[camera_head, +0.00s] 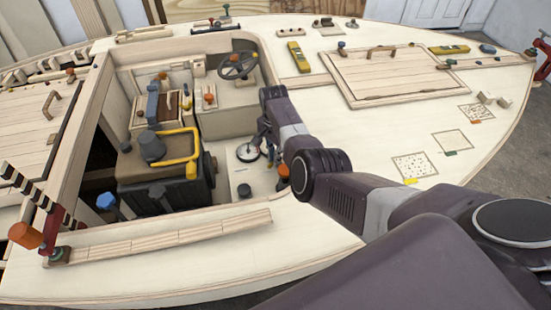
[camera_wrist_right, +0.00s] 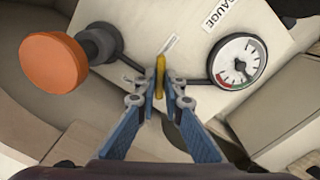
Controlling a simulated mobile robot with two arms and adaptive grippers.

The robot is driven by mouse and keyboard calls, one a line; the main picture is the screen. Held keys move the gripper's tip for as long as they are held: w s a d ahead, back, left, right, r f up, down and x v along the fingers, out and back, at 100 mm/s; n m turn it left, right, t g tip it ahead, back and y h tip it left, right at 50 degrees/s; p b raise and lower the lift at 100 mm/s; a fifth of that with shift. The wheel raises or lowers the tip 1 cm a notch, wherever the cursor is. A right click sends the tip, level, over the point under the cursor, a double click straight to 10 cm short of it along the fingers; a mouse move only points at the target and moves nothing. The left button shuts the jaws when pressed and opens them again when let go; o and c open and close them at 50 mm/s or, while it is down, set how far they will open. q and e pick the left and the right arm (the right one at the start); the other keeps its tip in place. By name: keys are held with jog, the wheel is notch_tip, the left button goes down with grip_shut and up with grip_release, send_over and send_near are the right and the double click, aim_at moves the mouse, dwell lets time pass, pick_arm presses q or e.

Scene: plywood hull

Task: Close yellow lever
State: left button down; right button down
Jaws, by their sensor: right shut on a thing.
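The yellow lever (camera_wrist_right: 160,75) shows in the right wrist view, upright in the picture between the fingertips of my right gripper (camera_wrist_right: 160,98). The fingers are shut on it from both sides. A dark pipe (camera_wrist_right: 196,82) runs from beside the lever to the white round gauge (camera_wrist_right: 236,61). In the head view my right gripper (camera_head: 265,142) reaches down into the cockpit beside the gauge (camera_head: 248,153). There the lever is hidden or too small to make out. My left gripper is not in view.
A large orange knob (camera_wrist_right: 54,62) stands left of the lever in the wrist view, close to the gripper. In the head view a dark engine box (camera_head: 165,170) with a yellow handle (camera_head: 180,148) stands left.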

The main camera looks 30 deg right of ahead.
jog(key=m, duration=0.3)
jog(key=shift+w+m+b, duration=0.3)
jog(key=shift+w+b, duration=0.05)
jog(key=shift+w, duration=0.05)
jog(key=shift+w+m+b, duration=0.25)
jog(key=shift+m+b, duration=0.05)
jog(key=shift+m, duration=1.2)
jog(key=shift+r, duration=0.1)
jog(key=c, duration=2)
grip_release()
jog(key=shift+c, duration=0.2)
notch_tip(320, 180, up, 12)
jog(key=shift+s, duration=0.15)
